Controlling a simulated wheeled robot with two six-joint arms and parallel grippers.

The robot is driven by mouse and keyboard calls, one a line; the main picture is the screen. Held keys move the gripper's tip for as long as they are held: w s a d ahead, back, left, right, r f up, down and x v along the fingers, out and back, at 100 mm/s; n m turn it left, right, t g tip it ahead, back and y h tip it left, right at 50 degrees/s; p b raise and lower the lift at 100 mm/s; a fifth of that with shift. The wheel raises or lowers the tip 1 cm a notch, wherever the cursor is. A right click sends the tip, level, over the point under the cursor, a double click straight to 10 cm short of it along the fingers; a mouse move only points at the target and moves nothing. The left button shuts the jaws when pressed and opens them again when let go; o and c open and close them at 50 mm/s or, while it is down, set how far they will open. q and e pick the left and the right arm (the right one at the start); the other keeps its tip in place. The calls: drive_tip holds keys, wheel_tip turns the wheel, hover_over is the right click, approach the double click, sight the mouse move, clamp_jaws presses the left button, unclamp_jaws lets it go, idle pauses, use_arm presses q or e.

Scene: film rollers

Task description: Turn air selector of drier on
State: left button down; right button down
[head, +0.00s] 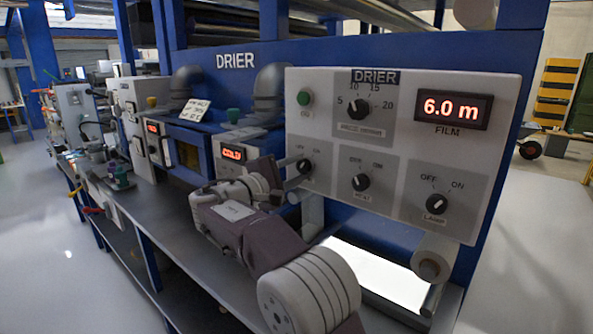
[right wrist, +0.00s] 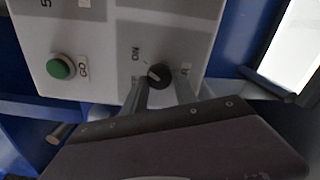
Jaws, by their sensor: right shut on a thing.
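The drier's control panel (head: 400,150) fills the right half of the head view. Its air selector (head: 304,166) is a small black knob below the green GO button, with OFF and ON marks above it. My right gripper (head: 298,176) reaches it from the lower left and hides its label and part of the knob. In the right wrist view the air selector (right wrist: 159,75) sits between the two fingertips (right wrist: 162,88), and the jaws are shut on it. Which mark its pointer faces cannot be told. My left gripper is not in view.
The heat knob (head: 360,182) and lamp knob (head: 435,204) are to the right of the air selector.

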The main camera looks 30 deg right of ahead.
drive_tip(key=c, duration=1)
unclamp_jaws()
drive_tip(key=v, duration=0.9)
drive_tip(key=shift+f, duration=0.1)
